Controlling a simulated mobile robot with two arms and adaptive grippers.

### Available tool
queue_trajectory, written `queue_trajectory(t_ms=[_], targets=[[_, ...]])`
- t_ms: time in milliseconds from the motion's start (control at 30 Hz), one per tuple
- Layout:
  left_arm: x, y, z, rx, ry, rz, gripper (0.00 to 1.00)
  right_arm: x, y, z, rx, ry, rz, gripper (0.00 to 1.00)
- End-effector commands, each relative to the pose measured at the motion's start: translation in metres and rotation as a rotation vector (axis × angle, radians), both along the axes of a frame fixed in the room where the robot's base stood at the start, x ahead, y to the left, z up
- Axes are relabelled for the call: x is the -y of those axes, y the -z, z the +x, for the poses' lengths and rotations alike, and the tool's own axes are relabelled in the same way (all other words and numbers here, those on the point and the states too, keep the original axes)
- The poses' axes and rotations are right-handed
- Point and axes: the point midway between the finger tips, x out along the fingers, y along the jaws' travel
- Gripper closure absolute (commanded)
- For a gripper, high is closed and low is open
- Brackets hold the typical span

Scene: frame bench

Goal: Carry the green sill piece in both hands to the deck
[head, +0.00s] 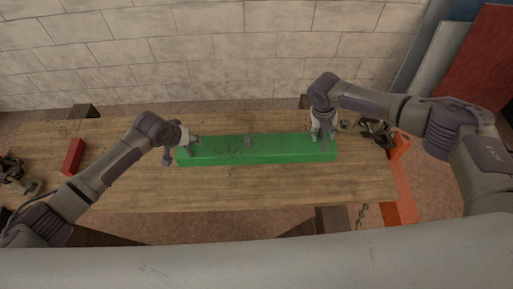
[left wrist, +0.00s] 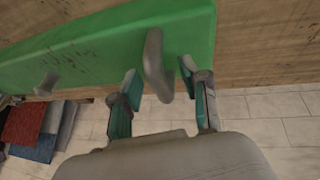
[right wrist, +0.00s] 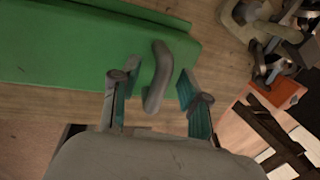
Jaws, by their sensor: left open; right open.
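The green sill piece (head: 260,150) lies lengthwise on the wooden bench (head: 250,190). A grey handle stands near each end: the left one (left wrist: 154,62) shows in the left wrist view, the right one (right wrist: 158,75) in the right wrist view. My left gripper (head: 192,140) is at the sill's left end, open, its fingers either side of the left handle. My right gripper (head: 320,135) is at the right end, open, its fingers either side of the right handle. Neither is closed on its handle. I cannot pick out the deck.
A red block (head: 73,157) lies at the bench's left. Dark metal clamps (head: 376,132) and an orange object (head: 402,195) are at the right. A pale block wall (head: 220,55) stands behind; panels (head: 480,70) lean at far right.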

Motion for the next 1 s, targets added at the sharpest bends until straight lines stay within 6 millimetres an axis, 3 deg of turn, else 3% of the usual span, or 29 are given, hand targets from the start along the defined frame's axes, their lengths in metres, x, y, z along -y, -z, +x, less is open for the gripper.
queue_trajectory(t_ms=[67, 300, 367, 1000], targets=[[0.0001, -0.0001, 0.0001, 0.0, 0.0, 0.0, 0.54, -0.0001, -0.0001, 0.0, 0.0, 0.0, 0.0, 0.55], [0.0, -0.0003, -0.0001, 0.0, 0.0, 0.0, 0.93, -0.0002, -0.0004, 0.0001, 0.0, 0.0, 0.0, 0.93], [0.0, -0.0003, -0.0001, 0.0, 0.0, 0.0, 1.0, -0.0001, -0.0005, 0.0001, 0.0, 0.0, 0.0, 1.0], [0.0001, -0.0054, 0.0014, 0.004, 0.0, -0.001, 1.0, 0.0001, -0.0053, 0.0015, 0.003, 0.001, 0.0, 1.0]])
